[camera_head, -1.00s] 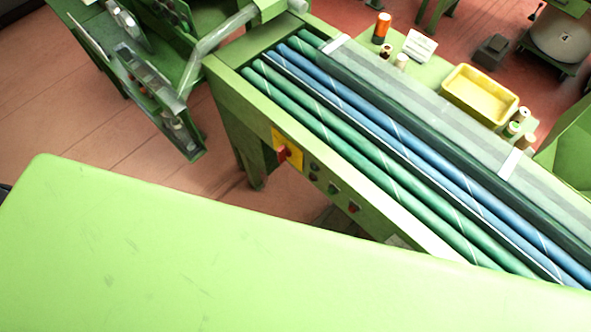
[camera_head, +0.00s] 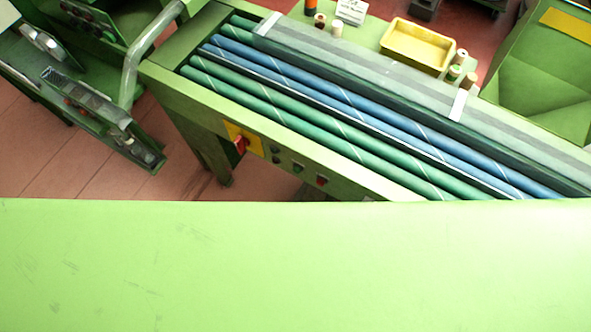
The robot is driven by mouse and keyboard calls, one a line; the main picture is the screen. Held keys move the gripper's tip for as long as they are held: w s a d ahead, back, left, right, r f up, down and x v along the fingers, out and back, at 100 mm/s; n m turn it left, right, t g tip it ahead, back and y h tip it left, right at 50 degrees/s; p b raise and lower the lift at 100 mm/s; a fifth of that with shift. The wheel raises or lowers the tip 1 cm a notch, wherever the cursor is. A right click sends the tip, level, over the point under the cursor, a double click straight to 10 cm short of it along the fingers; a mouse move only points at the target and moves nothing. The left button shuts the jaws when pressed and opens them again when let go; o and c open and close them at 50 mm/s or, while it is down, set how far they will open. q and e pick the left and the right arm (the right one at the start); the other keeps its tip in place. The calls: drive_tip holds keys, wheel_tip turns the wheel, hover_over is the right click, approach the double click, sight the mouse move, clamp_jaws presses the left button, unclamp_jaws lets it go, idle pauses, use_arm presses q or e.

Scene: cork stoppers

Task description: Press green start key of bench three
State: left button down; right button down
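A green bench (camera_head: 178,87) with long green and blue rollers runs diagonally from upper left to lower right. Its front side carries a small control panel. A small green key (camera_head: 298,166) sits there between dark round buttons (camera_head: 276,153) and a red key (camera_head: 321,181). A red switch (camera_head: 240,145) on a yellow plate (camera_head: 252,138) is to their left. No bench number is readable. Neither of my grippers is in view.
A broad, scuffed light green surface (camera_head: 300,265) fills the foreground and cuts off the bench's lower part. Green machinery (camera_head: 95,115) stands at left. A yellow tray (camera_head: 416,46) and several spools (camera_head: 453,73) lie behind the rollers. Reddish floor (camera_head: 50,165) is open at left.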

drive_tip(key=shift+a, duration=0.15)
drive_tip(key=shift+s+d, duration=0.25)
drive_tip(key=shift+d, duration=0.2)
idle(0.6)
